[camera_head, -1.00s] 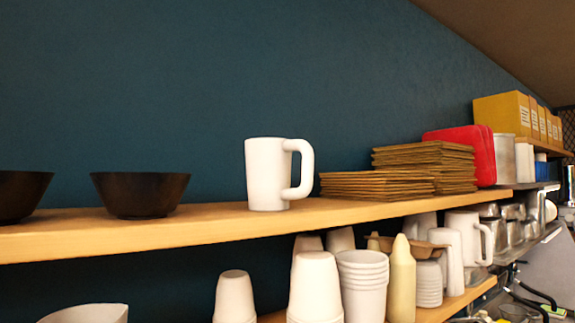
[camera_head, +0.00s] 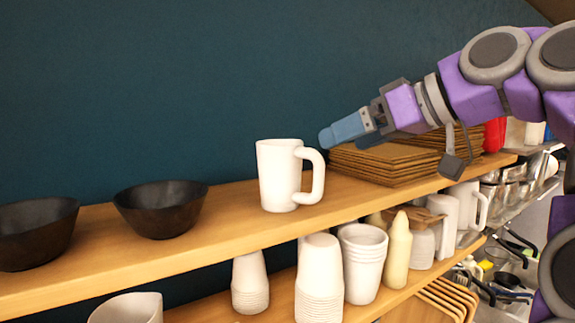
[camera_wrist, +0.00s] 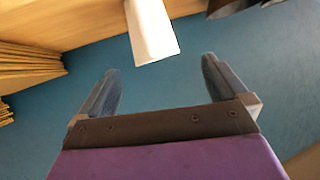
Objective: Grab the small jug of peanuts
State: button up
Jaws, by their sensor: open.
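A white jug (camera_head: 278,174) with a thick handle on its right stands upright on the upper wooden shelf in the head view. Its contents are not visible. My gripper (camera_head: 345,134) is above and to the right of the jug, close to the handle but apart from it. In the wrist view the white jug (camera_wrist: 152,30) shows at the top centre, beyond my gripper (camera_wrist: 158,80). The two blue fingers are spread open with nothing between them.
Two dark bowls (camera_head: 161,208) stand left of the jug on the shelf (camera_head: 230,225). Brown stacked sheets (camera_head: 385,163) lie to its right, under my arm. White cup stacks (camera_head: 319,280) and a pale bottle (camera_head: 398,252) stand on the lower shelf. A blue wall (camera_head: 150,80) is behind.

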aim_at(302, 149)
jog(key=shift+n+t, duration=0.3)
jog(key=shift+t, duration=0.1)
jog(key=w+a, duration=0.2)
jog(key=w+a+b, duration=0.1)
jog(key=w+a, duration=0.1)
jog(key=a, duration=0.1)
jog(key=w+a+f, duration=0.1)
jog(key=w+a, duration=0.2)
jog(key=shift+w, duration=0.1)
jog(key=shift+w+a+f, duration=0.25)
jog(key=shift+w, duration=0.3)
jog(key=shift+w+a+f, duration=0.3)
jog(key=shift+w, duration=0.2)
jog(key=shift+w+a+f, duration=0.25)
jog(key=shift+w, duration=0.3)
jog(key=shift+a, duration=0.8)
jog(key=c, duration=0.4)
jog(key=shift+d, duration=0.45)
jog(key=c, duration=0.6)
jog(key=shift+d, duration=0.1)
jog(key=shift+c, duration=1.4)
